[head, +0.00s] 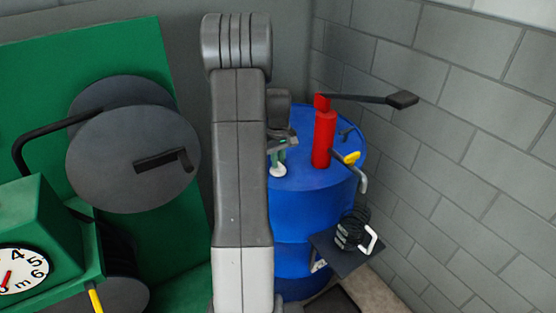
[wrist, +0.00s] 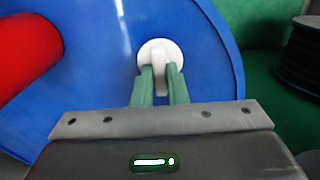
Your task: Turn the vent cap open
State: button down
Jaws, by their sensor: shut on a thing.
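The vent cap is a small white round cap with a raised grip bar, set on the top of the blue drum (head: 305,178). In the wrist view the white vent cap (wrist: 158,50) sits between the tips of my gripper (wrist: 160,75). The two green fingers are shut on its raised bar. In the head view the cap (head: 278,171) shows low on the drum top beside my arm, with my gripper (head: 279,160) above it. The bar points roughly toward my gripper's palm in the wrist view.
A red hand pump (head: 323,140) with a long black lever (head: 370,99) and a yellow-tipped spout stands on the drum. A dark shelf with coiled black hose (head: 352,232) hangs at the drum's front. A green machine with a grey disc (head: 130,160) stands left. A block wall is right.

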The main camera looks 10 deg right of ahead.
jog(key=c, duration=1.4)
grip_release()
jog(key=shift+c, duration=0.2)
notch_tip(320, 180, up, 14)
jog(key=shift+b, duration=0.4)
jog(key=shift+f, duration=0.1)
notch_tip(320, 180, down, 14)
jog(key=shift+r+p, duration=0.1)
jog(key=shift+p, duration=0.3)
